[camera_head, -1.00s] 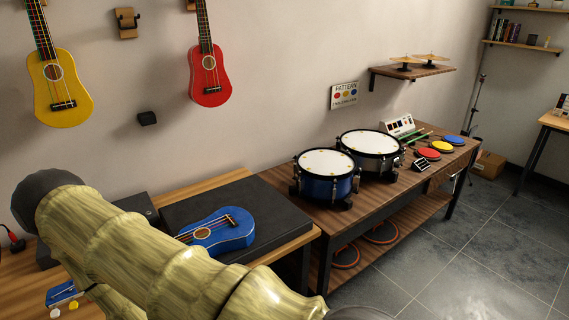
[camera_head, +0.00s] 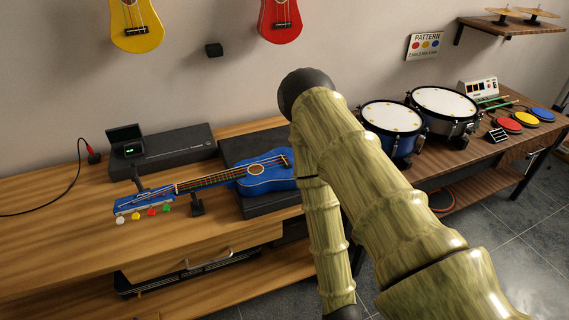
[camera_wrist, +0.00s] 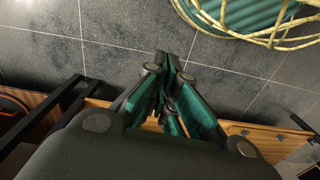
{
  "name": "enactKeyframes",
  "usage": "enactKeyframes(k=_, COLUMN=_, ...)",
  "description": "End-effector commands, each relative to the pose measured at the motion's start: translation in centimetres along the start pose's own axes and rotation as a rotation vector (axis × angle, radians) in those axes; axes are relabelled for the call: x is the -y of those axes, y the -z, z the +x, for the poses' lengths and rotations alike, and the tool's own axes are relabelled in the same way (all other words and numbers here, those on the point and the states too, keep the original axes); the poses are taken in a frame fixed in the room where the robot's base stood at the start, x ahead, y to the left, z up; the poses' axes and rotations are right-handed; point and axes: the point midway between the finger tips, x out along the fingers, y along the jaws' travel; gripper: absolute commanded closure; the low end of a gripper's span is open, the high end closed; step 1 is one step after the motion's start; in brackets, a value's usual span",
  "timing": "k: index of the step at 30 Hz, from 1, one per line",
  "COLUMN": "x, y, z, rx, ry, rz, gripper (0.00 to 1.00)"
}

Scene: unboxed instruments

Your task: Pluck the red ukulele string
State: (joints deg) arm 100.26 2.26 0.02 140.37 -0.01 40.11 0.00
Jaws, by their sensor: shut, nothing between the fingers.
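A blue ukulele (camera_head: 268,172) lies on a wooden bench, its body over a dark flat case and its neck (camera_head: 205,181) pointing left. Thin strings run along the neck; their separate colours are too small to tell apart for certain. A yellow ukulele (camera_head: 136,26) and a red ukulele (camera_head: 280,18) hang on the wall above, partly cut off by the picture's top. My gripper (camera_wrist: 168,62) shows in the wrist view, shut and empty, with the tiled floor behind its fingertips. It is apart from the ukulele, and the head view does not show it.
A blue drum (camera_head: 393,125) and a larger drum (camera_head: 444,107) stand to the right. A green coil (camera_wrist: 252,14) lies on the floor (camera_wrist: 110,50).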

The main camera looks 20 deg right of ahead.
Motion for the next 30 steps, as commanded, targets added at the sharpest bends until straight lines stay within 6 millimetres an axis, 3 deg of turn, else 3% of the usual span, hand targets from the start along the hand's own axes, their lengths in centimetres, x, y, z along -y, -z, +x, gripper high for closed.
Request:
enactKeyframes(k=7, x=0.3, y=0.8, z=-0.6, rx=-0.008, ry=0.011, rz=0.006, gripper=1.0)
enactKeyframes(k=11, x=1.5, y=4.0, z=-2.4, rx=-0.039, ry=0.06, rz=0.025, gripper=1.0)
enactKeyframes(k=20, x=5.0, y=16.9, z=-10.0, rx=-0.167, ry=0.235, rz=0.068, gripper=1.0)
enactKeyframes(k=30, x=6.1, y=30.7, z=-21.4, rx=-0.323, ry=0.382, rz=0.082, gripper=1.0)
